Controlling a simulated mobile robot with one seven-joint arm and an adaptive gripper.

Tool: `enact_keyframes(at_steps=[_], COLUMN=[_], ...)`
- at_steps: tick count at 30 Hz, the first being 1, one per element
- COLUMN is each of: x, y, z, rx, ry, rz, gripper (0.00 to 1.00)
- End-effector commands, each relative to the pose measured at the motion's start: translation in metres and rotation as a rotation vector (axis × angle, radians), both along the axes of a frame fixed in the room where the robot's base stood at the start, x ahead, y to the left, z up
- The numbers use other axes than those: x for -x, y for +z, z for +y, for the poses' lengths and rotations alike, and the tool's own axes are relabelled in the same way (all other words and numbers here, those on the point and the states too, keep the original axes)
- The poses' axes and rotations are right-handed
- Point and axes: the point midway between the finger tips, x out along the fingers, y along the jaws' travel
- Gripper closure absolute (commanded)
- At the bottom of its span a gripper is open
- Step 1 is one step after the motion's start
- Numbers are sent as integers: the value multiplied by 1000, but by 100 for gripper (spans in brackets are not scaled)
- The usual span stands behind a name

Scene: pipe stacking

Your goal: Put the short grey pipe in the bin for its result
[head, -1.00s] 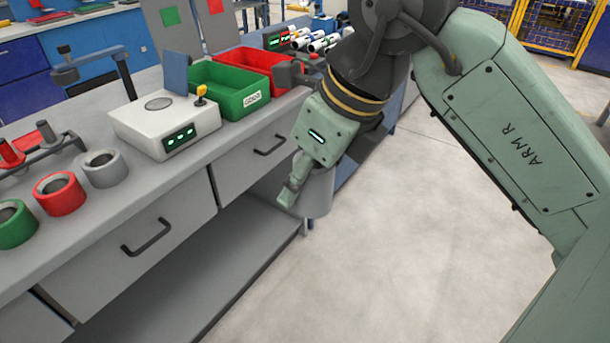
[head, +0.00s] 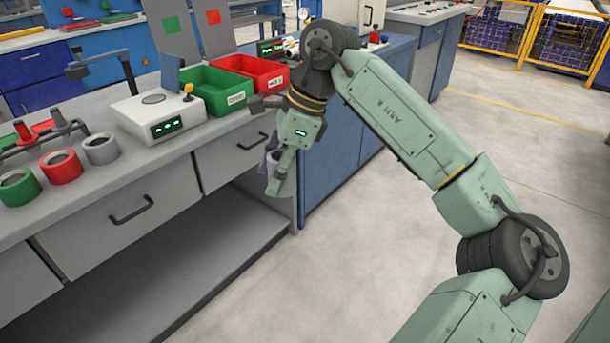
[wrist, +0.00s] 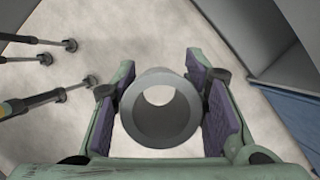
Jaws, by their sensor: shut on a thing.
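My gripper (head: 272,172) is shut on a short grey pipe (wrist: 160,125). In the wrist view the pipe sits between the two purple pads, and I look into its open end. In the head view my gripper hangs beside the bench's right end, below the bench top, and hides most of the pipe. The green bin (head: 238,98) and the red bin (head: 278,80) stand side by side on the bench, up and left of my gripper. Both carry white labels, too small to read surely. The bins' floors are largely hidden.
A white tester (head: 158,125) with a lit green display and yellow joystick stands left of the green bin. Grey (head: 101,150), red (head: 61,168) and green (head: 19,188) rings line the bench's front. A blue cabinet (head: 340,155) stands beyond; floor at right is clear.

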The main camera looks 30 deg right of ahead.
Motion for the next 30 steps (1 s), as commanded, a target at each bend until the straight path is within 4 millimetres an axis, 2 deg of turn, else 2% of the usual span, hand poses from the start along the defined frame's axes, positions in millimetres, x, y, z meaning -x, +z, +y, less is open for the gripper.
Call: enact_keyframes(at_steps=[1,6,8,12,18,21,25,30], x=[-23,-88,-107,-143,-173,-180,-184,-186], y=[-17,-85,-113,-182,-278,-313,-341,-355], z=[8,35,47,79,124,139,148,153], rx=[-4,-2,-1,4,13,15,14,11], ry=[98,462,594,917,1415,1638,1845,1968], rz=[5,1,1,-2,-8,-10,-8,-9], gripper=[95,95,95,95,95,95,95,95])
